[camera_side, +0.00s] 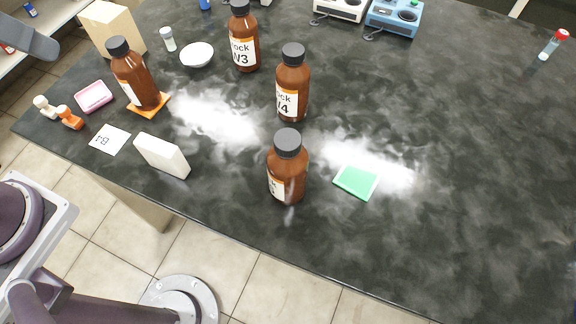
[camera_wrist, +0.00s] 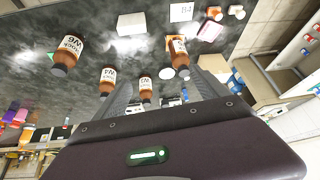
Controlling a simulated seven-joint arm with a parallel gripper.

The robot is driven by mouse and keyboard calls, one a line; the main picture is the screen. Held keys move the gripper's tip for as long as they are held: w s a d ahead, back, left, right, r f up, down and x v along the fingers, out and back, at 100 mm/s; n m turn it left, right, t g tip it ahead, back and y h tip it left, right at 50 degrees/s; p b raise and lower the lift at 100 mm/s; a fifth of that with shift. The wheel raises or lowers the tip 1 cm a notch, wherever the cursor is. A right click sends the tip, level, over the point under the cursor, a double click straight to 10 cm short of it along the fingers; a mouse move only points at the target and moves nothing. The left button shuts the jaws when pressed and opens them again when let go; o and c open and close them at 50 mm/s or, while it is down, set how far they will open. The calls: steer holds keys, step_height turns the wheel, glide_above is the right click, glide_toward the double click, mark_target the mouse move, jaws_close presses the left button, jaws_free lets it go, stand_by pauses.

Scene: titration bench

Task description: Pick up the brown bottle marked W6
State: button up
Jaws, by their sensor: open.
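The brown bottle marked W6 (camera_wrist: 70,50) is leftmost of the bottles in the wrist view, its label readable. In the side view the brown bottle (camera_side: 287,172) nearest the front edge, beside the green square, appears to be the same one; its label is mostly turned away. It stands upright with a dark cap. My gripper (camera_wrist: 158,82) shows in the wrist view with its grey fingers spread apart and nothing held. The W6 bottle lies outside the fingers, to their left in that view.
Brown bottles W4 (camera_side: 292,85) and W3 (camera_side: 244,40) stand behind; another (camera_side: 134,75) stands on an orange square (camera_side: 166,104). A white block (camera_side: 162,156), green square (camera_side: 356,182), pink tray (camera_side: 93,97) and white dish (camera_side: 197,55) are nearby. The right side is mostly clear.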

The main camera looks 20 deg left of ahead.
steer(key=w+d+f+n+h, duration=0.3)
steer(key=w+d+f+n, duration=0.7)
steer(key=w+d+f, duration=0.15)
steer(key=s+d+r+n+h, duration=0.2)
steer(key=d+r+n+h, duration=0.85)
steer(key=d, duration=0.35)
glide_toward(304, 174)
steer(key=shift+g, duration=0.3)
steer(key=w+f, duration=0.2)
steer(key=w+d+f, duration=0.1)
steer(key=w+f, duration=0.1)
steer(key=f, duration=0.1)
steer(key=shift+d, duration=0.25)
steer(key=shift+d+f, duration=0.15)
steer(key=shift+f, duration=0.1)
steer(key=x, duration=0.6)
steer(key=shift+s+d+r, duration=0.1)
steer(key=shift+s+d, duration=0.1)
steer(key=shift+d, duration=0.35)
steer(key=shift+r, duration=0.1)
jaws_close()
